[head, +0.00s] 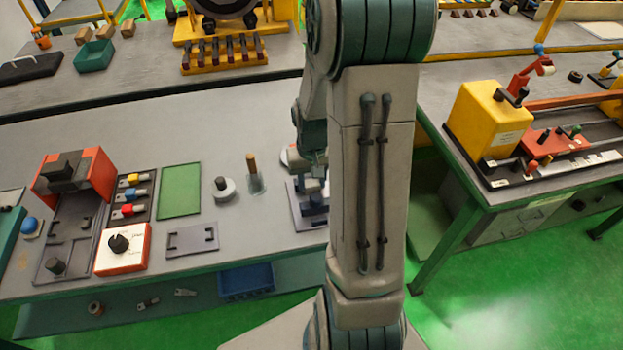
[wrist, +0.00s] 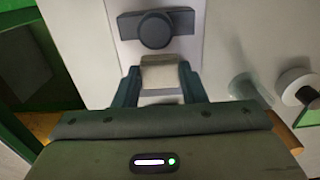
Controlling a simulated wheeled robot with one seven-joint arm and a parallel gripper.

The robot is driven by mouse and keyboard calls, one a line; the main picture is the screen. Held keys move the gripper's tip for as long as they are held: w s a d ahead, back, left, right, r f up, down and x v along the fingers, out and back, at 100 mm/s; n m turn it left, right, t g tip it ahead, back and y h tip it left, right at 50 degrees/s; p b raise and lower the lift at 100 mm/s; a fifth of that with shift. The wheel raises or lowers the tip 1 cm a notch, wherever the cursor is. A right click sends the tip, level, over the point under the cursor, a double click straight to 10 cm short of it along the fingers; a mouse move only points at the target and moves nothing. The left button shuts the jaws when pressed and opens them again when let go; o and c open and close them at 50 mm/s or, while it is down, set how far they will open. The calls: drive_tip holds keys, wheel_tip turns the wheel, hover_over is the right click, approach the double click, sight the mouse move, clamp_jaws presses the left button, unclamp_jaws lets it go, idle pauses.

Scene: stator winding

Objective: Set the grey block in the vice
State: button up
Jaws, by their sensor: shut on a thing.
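My gripper (wrist: 160,82) is shut on a pale grey block (wrist: 160,74), which sits between its two fingertips in the wrist view. Just beyond the block is the vice (wrist: 155,30), a dark grey bar with a round knob on a pale plate. In the head view the vice (head: 314,203) stands at the bench's front edge, partly hidden by my arm. My gripper (head: 314,165) shows above it beside my arm.
A white spool (head: 224,189) and a wooden-handled tool (head: 254,175) stand left of the vice. A green mat (head: 180,191) and a grey tray (head: 192,240) lie further left. A yellow and orange machine (head: 489,120) is on the right bench.

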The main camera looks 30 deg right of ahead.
sight(312, 184)
drive_tip(key=shift+f, duration=0.2)
drive_tip(key=shift+f+b, duration=0.55)
drive_tip(key=shift+b, duration=0.15)
drive_tip(key=shift+f, duration=0.2)
drive_tip(key=shift+f+b, duration=0.4)
drive_tip(key=shift+b, duration=0.1)
idle(0.4)
drive_tip(key=o, duration=1.3)
drive_tip(key=shift+r, duration=0.2)
drive_tip(key=shift+r+p, duration=2.45)
drive_tip(key=shift+r, duration=0.9)
